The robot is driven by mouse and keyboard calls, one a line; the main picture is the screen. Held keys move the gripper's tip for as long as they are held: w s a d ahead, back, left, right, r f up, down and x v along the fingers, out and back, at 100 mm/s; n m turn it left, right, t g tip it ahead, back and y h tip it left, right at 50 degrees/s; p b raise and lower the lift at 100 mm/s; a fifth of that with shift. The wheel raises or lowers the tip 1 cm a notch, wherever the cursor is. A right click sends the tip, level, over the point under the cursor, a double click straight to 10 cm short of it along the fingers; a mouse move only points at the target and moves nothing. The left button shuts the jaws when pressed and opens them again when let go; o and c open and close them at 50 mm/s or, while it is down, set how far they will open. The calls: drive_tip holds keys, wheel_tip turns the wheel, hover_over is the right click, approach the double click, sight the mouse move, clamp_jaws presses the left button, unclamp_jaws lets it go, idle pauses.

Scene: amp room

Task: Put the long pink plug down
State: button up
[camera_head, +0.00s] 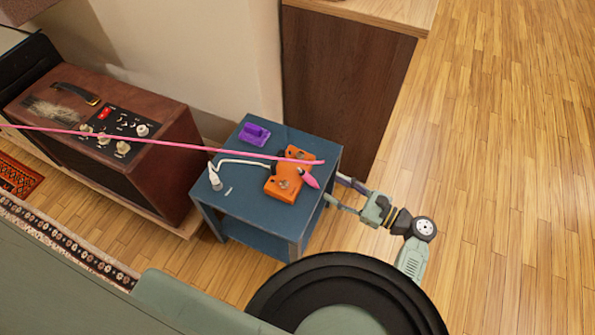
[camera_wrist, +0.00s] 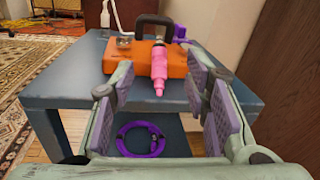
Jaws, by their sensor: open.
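The pink plug (camera_head: 309,180) is at the near right end of the orange pedal (camera_head: 290,175) on the blue table (camera_head: 240,205). In the wrist view the pink plug (camera_wrist: 158,68) stands out in front of the orange pedal (camera_wrist: 118,58), its narrow end toward me. I cannot tell whether it is seated in the pedal or lies on it. My gripper (camera_head: 340,191) is at the table's right edge. In the wrist view its open fingers (camera_wrist: 160,88) are on either side of the plug's near end, with gaps on both sides.
A purple pedal (camera_head: 254,134) and a white plug (camera_head: 215,180) are on the tabletop. A purple coiled cable (camera_wrist: 120,137) lies below. A dark wooden cabinet (camera_head: 345,85) stands behind.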

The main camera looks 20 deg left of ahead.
sight(306, 174)
drive_tip(key=a, duration=0.3)
drive_tip(key=a+p, duration=0.1)
drive_tip(key=shift+w+a, duration=0.35)
drive_tip(key=shift+w+a+f+p, duration=0.1)
drive_tip(key=shift+w+a+p, duration=0.1)
drive_tip(key=shift+a, duration=0.8)
drive_tip(key=shift+w+a+f+p, duration=0.15)
drive_tip(key=shift+a+p, duration=0.1)
drive_tip(key=shift+a, duration=0.7)
drive_tip(key=shift+w+a+r+p, duration=0.1)
drive_tip(key=shift+w+a+p, duration=0.1)
drive_tip(key=shift+a, duration=0.8)
drive_tip(key=shift+c, duration=0.4)
clamp_jaws()
